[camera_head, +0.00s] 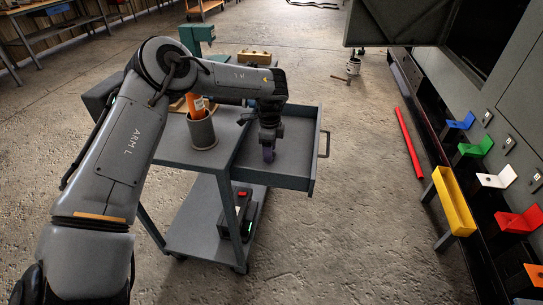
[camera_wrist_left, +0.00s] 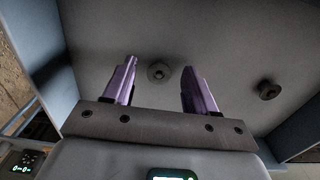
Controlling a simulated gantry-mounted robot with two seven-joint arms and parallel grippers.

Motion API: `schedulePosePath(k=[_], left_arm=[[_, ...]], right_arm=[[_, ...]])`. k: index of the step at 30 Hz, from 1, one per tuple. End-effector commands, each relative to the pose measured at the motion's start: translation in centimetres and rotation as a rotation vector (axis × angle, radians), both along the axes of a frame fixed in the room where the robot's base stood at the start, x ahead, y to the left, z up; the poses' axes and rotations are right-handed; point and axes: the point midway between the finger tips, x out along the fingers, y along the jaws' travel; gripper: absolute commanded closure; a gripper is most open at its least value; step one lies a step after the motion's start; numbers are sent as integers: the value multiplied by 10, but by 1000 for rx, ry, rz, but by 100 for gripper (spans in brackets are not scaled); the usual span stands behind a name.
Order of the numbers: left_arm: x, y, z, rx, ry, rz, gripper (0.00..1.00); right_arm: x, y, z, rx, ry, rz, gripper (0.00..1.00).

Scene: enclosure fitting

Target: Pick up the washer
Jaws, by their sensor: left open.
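My left gripper (camera_head: 268,154) reaches down into the open drawer (camera_head: 297,170) of the grey cart. In the left wrist view its two purple fingers (camera_wrist_left: 155,85) are apart with nothing held between them. A small round dark-grey piece with a centre hole, which looks like the washer (camera_wrist_left: 160,72), lies on the drawer floor. It shows between the fingers, closer to the left one, and just beyond the tips. A second small dark round part (camera_wrist_left: 268,90) lies to the right, outside the fingers. Neither piece can be made out in the head view. My right gripper is not in view.
Drawer walls (camera_wrist_left: 297,137) stand close around the gripper. The cart top holds a grey cup (camera_head: 201,131) with an orange-handled tool. A yellow tray (camera_head: 452,200), a red bar (camera_head: 408,143) and coloured brackets (camera_head: 496,178) are at the right. Open floor lies between.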

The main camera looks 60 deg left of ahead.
Motion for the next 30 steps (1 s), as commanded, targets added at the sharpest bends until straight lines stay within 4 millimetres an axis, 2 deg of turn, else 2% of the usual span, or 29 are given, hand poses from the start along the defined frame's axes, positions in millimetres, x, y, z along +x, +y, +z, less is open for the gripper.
schedulePosePath(k=[13,22,30], left_arm=[[0,0,-2,0,0,0,43],[0,0,-2,0,0,0,89],[0,0,-2,0,0,0,92]], right_arm=[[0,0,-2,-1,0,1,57],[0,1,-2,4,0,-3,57],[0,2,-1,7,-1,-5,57]])
